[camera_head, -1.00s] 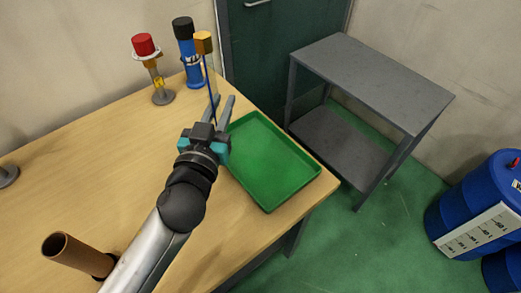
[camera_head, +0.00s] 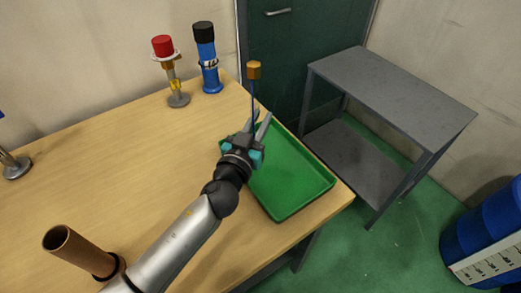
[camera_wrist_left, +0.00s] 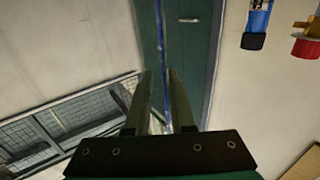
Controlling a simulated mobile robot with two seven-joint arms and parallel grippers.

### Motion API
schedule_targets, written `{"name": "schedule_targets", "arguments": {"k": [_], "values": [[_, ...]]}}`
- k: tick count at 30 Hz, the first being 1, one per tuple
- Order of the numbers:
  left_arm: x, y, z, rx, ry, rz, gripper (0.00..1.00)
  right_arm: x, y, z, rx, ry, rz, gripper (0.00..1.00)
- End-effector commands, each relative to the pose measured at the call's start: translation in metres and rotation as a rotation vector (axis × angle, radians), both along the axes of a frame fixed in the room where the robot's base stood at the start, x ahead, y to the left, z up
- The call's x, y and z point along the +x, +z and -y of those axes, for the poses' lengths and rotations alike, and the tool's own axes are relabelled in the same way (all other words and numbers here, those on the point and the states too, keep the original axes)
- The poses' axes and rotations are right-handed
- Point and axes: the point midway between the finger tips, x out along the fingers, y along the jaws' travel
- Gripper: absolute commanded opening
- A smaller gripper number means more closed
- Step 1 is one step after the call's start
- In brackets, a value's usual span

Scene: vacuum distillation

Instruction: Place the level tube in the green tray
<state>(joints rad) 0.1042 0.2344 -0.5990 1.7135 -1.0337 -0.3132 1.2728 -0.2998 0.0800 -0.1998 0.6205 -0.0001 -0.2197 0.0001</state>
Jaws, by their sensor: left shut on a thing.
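The level tube is a thin blue rod with a brass-coloured block (camera_head: 254,70) on its top end. It stands about upright in my left gripper (camera_head: 259,120), whose jaws are shut on it. The blue rod also shows between the fingers in the left wrist view (camera_wrist_left: 161,45); its lower end is hidden. The green tray (camera_head: 288,178) lies on the table near its right edge and is empty where I can see it. My left gripper is above the tray's far left part, and its wrist covers some of the tray's left rim. My right gripper is not in view.
A red-topped stand (camera_head: 174,75) and a blue cylinder with a black cap (camera_head: 207,60) stand at the table's back edge. A brown tube (camera_head: 80,252) stands at the front left. A grey shelf table (camera_head: 395,95) is beyond the tray. The table's middle is clear.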

Motion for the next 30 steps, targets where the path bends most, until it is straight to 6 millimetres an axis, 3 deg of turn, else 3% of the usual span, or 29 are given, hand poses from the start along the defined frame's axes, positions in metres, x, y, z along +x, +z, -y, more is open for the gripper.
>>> {"name": "schedule_targets", "arguments": {"k": [1,3,11,18,30], "values": [[0.0,-0.014,0.0,0.0,0.0,0.0,0.0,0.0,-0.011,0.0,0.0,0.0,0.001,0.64],[0.0,-0.023,0.0,0.001,-0.001,0.0,0.0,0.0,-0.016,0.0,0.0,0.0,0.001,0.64],[0.0,-0.036,0.0,0.001,0.0,0.001,0.0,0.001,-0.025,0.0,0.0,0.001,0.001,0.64],[0.0,-0.068,0.0,0.001,-0.001,0.0,0.0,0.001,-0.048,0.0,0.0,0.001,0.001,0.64],[0.0,-0.072,0.0,-0.001,-0.001,0.002,0.0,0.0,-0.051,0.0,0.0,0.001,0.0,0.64]]}}
